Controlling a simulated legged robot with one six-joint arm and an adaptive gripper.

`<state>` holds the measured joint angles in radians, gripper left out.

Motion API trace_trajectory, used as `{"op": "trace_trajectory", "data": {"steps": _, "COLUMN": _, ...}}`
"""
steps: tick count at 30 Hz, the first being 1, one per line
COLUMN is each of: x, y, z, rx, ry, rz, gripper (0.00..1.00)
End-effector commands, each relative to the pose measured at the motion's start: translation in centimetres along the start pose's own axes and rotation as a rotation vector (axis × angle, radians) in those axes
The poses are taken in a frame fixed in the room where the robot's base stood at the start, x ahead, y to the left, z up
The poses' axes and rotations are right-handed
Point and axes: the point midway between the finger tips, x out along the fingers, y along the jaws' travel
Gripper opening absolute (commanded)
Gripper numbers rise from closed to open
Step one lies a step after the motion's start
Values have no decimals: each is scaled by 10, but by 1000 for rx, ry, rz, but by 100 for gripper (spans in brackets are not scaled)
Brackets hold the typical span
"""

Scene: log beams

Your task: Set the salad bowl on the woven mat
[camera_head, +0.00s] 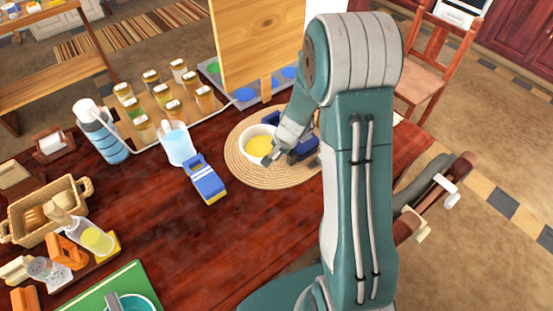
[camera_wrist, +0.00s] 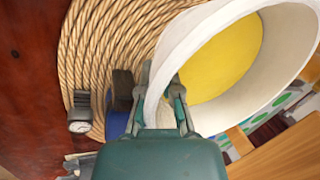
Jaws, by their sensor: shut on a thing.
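The salad bowl (camera_head: 259,145), white with a flat yellow inside, is over the left part of the round woven mat (camera_head: 238,171). My gripper (camera_head: 279,152) is shut on the bowl's rim from the right side. In the wrist view, my gripper (camera_wrist: 163,92) has one finger on each side of the white bowl wall (camera_wrist: 178,48), and the bowl looks tilted to the camera. The mat's coils (camera_wrist: 105,35) show behind it. I cannot tell whether the bowl's base touches the mat.
A dark blue object (camera_head: 306,149) is at the mat's right part, close to my gripper. A blue and yellow block (camera_head: 207,184) lies just left of the mat. A clear pitcher (camera_head: 178,146), a blue bottle (camera_head: 103,134) and several spice jars stand farther left. The front-centre tabletop is clear.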

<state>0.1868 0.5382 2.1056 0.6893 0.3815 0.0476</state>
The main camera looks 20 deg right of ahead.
Motion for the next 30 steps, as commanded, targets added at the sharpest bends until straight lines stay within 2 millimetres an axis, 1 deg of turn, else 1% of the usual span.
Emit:
{"op": "trace_trajectory", "data": {"steps": 6, "x": 16, "y": 0, "z": -12, "rx": 2, "ry": 1, "rz": -1, "gripper": 0}}
{"op": "trace_trajectory", "data": {"steps": 9, "x": 32, "y": 4, "z": -12, "rx": 3, "ry": -4, "rz": 0, "gripper": 0}}
{"op": "trace_trajectory", "data": {"steps": 12, "x": 42, "y": 8, "z": -12, "rx": 2, "ry": -1, "rz": -1, "gripper": 0}}
{"op": "trace_trajectory", "data": {"steps": 23, "x": 46, "y": 9, "z": -12, "rx": 1, "ry": 1, "rz": -1, "gripper": 0}}
{"op": "trace_trajectory", "data": {"steps": 26, "x": 46, "y": 9, "z": -12, "rx": 0, "ry": 1, "rz": -1, "gripper": 42}}
{"op": "trace_trajectory", "data": {"steps": 30, "x": 46, "y": 9, "z": -12, "rx": 0, "ry": 0, "rz": -1, "gripper": 43}}
